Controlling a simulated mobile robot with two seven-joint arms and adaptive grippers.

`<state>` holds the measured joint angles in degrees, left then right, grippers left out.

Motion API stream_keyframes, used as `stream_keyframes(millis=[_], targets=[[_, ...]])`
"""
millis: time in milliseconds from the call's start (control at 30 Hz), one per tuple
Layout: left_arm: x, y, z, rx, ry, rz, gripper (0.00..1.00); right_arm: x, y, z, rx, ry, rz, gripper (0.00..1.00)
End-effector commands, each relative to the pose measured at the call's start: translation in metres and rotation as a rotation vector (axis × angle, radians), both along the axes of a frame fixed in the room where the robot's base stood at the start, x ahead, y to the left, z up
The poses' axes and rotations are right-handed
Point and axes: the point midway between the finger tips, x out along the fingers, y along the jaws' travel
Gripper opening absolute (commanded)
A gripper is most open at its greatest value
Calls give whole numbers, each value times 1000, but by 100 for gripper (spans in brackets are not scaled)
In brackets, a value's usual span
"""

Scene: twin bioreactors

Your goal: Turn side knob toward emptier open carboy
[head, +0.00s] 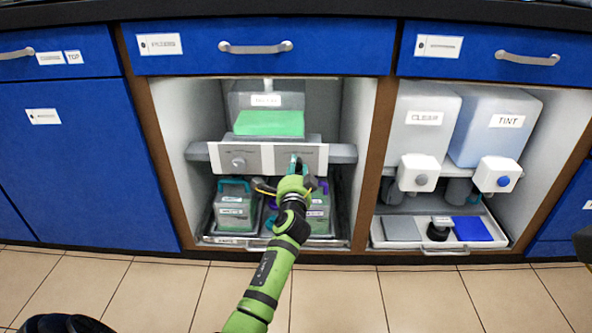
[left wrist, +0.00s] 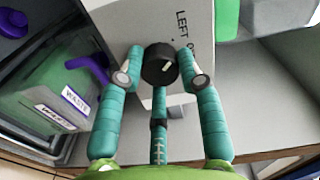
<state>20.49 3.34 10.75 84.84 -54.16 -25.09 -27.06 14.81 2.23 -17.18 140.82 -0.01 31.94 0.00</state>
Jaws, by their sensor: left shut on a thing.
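My left gripper (head: 294,165) reaches the right part of the grey panel (head: 268,160) in the middle cabinet. Below the panel stand a carboy with a teal handle (head: 234,210) and one with a purple handle (head: 320,210), partly hidden by my arm. The purple-handled carboy (left wrist: 50,92) reads "WASTE" in the wrist view. Their fill levels are not clear.
A grey knob (head: 238,162) sits on the panel's left part. A clear vessel with green liquid (head: 268,123) stands above. At right, CLEAR (head: 422,135) and TINT (head: 500,140) tanks stand above a white tray (head: 440,245). The tiled floor in front is open.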

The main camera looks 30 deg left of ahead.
Motion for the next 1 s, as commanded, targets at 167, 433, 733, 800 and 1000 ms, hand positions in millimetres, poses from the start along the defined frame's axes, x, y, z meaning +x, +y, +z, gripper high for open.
stream_keyframes(millis=[167,433,733,800,1000], targets=[[-2,7,3,6,-1,14,52,0,0,0,2,-2,0,40],[-1,4,1,3,0,7,60,0,0,-1,1,2,1,40],[-18,-9,-1,1,0,4,60,1,-1,-2,3,6,1,40],[-29,-15,-1,1,2,4,60,1,-1,-2,2,6,1,40],[-66,-37,-1,1,2,6,60,1,0,-2,1,6,1,40]])
